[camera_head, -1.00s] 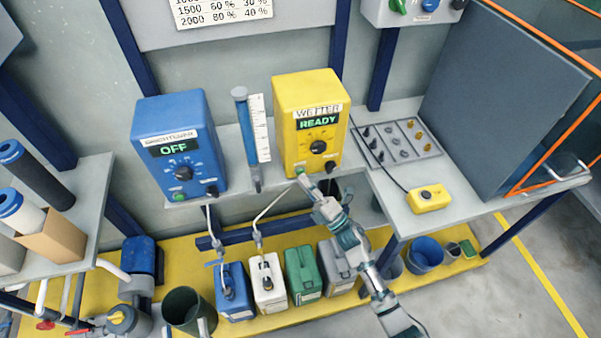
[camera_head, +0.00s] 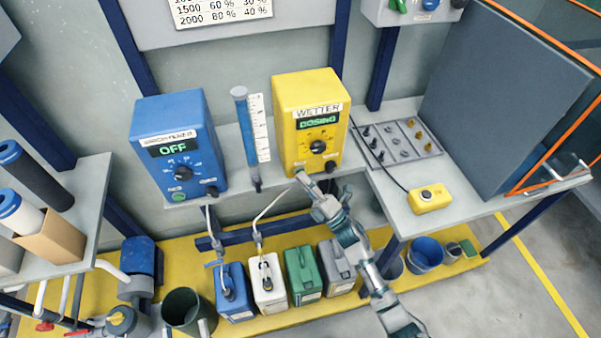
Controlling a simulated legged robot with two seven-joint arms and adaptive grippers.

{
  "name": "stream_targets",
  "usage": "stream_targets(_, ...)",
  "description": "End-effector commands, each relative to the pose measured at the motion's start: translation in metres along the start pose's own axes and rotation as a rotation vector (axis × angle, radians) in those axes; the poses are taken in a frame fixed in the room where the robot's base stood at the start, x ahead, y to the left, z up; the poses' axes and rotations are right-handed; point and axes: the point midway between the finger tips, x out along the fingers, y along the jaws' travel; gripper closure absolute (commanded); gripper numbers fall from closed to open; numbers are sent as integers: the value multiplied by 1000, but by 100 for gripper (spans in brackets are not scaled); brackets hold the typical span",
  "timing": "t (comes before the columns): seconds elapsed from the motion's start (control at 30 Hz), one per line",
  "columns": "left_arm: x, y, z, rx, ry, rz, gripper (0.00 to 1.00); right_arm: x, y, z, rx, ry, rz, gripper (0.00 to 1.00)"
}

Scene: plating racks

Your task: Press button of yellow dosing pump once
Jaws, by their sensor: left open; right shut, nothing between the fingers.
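The yellow dosing pump (camera_head: 295,92) stands on the shelf, labelled "WETTER". Its display (camera_head: 318,123) reads "DOSING" in green. A black dial (camera_head: 318,147) and a dark knob (camera_head: 331,166) are on its front. My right gripper (camera_head: 302,176) is shut and empty, its tip at the lower left of the pump's front. The tip hides the button there, so I cannot tell whether it is touching it. My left gripper is not in view.
A yellow button box (camera_head: 429,199) and a tray of fittings (camera_head: 399,141) lie right. Several canisters (camera_head: 301,273) stand below.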

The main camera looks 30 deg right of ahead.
Motion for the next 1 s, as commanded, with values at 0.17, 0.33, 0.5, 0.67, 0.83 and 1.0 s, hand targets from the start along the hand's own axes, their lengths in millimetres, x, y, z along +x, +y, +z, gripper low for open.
stream_targets(0.17,1,0,-3,1,4,0,31,-3,3,-2,0,-1,1,100)
stream_targets(0.33,3,1,-9,2,9,1,31,-9,9,-7,-1,-1,1,100)
stream_targets(0.5,3,1,-10,3,11,1,31,-13,10,-9,-1,0,1,100)
stream_targets(0.67,4,0,-9,2,8,1,31,-13,10,-9,0,0,0,100)
stream_targets(0.83,4,1,-13,3,14,2,31,-16,13,-12,0,0,1,100)
stream_targets(1.0,6,2,-23,5,23,3,31,-27,23,-20,1,0,2,100)
